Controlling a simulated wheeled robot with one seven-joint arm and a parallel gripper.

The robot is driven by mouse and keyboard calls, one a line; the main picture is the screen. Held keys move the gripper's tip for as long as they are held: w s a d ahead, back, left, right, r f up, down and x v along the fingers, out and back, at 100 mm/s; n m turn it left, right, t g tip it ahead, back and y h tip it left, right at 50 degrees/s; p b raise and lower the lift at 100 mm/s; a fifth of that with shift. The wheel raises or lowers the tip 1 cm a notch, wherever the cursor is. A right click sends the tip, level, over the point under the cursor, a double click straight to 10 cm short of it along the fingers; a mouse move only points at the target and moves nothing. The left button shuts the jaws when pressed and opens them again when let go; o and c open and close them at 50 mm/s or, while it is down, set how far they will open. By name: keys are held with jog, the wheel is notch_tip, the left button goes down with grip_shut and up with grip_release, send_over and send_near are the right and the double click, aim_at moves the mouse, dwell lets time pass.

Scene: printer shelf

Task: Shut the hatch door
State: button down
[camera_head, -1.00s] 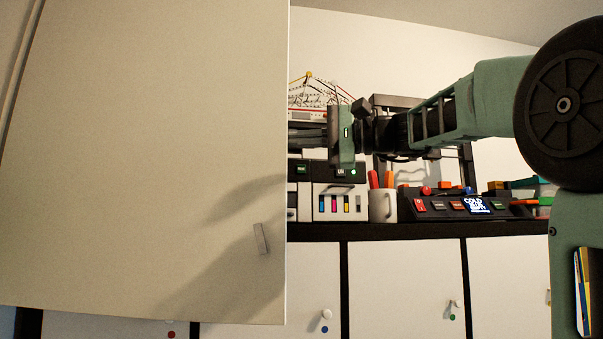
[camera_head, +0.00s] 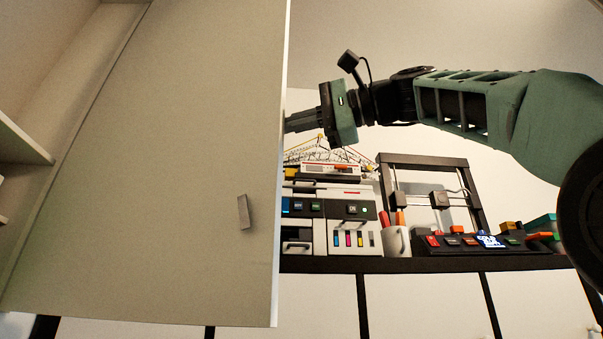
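The hatch door (camera_head: 150,170) is a large pale panel that stands open and fills the left of the head view, with a small grey handle (camera_head: 244,212) low near its right edge. My gripper (camera_head: 296,122) is at the door's right edge, at the end of my green and black arm. It points left, and its fingertips pass out of sight behind the door. I cannot tell whether the fingers touch the door or how far apart they are.
A black shelf (camera_head: 330,264) behind holds printers (camera_head: 352,238), a 3D printer frame (camera_head: 476,185), a mug (camera_head: 397,242) and a control panel (camera_head: 460,246). Cabinet shelf edges (camera_head: 24,140) show at the far left. Pale wall is clear above.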

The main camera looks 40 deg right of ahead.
jog(key=s+a+m+t+h+b, duration=0.1)
jog(key=s+a, duration=0.4)
jog(key=a, duration=0.5)
jog(key=s+a+m+t+h+b, duration=0.1)
jog(key=s+a, duration=0.4)
jog(key=a, duration=0.4)
jog(key=shift+a+r+h+b, duration=0.25)
jog(key=shift+a+h+b, duration=0.05)
jog(key=shift+a+b, duration=0.1)
